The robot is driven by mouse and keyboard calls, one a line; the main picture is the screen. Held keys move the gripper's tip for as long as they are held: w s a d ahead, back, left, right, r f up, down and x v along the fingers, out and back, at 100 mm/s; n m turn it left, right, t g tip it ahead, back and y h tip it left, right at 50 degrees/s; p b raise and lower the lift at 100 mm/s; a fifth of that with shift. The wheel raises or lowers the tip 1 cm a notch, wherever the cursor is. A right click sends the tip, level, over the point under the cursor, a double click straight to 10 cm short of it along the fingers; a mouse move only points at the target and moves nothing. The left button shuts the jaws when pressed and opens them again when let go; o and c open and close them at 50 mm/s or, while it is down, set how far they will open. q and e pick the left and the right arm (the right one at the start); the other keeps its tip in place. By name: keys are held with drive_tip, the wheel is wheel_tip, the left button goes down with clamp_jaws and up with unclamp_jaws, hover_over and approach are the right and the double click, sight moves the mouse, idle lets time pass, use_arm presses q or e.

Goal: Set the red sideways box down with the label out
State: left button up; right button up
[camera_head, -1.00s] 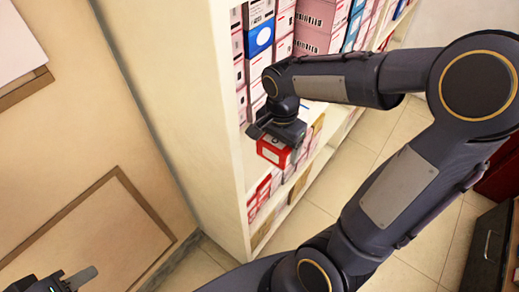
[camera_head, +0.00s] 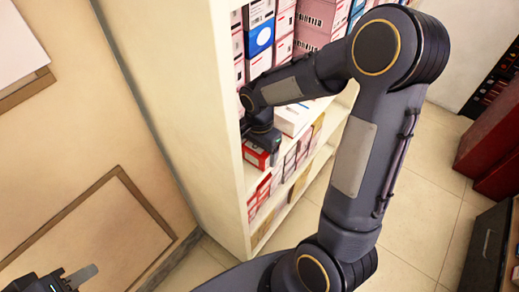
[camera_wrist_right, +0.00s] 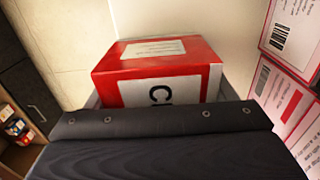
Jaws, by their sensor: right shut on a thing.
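The red box (camera_head: 255,154) is in my right gripper (camera_head: 262,141), at the left end of the shelf opening in the head view. The gripper and forearm hide much of it, and I cannot tell whether it touches the shelf board. In the right wrist view the red box (camera_wrist_right: 160,68) has a white label on its upper face and a white panel with large black letters facing the camera. The shelf unit (camera_head: 228,130) is cream. My left gripper (camera_head: 66,282) is at the bottom left, partly cut off, away from the shelf.
Pink and white boxes (camera_head: 285,22) and a blue one (camera_head: 260,38) stand on the upper shelf. More red and white boxes (camera_head: 262,190) fill the lower shelf. Tiled floor (camera_head: 420,215) is clear on the right, beside dark red furniture (camera_head: 490,145).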

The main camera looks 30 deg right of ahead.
drive_tip(key=shift+f, duration=0.25)
drive_tip(key=o, duration=1)
drive_tip(key=shift+r, duration=0.1)
drive_tip(key=shift+o, duration=0.2)
drive_tip(key=shift+r, duration=0.45)
wheel_tip(320, 180, up, 12)
drive_tip(key=shift+f+p, duration=0.25)
drive_tip(key=shift+p, duration=0.3)
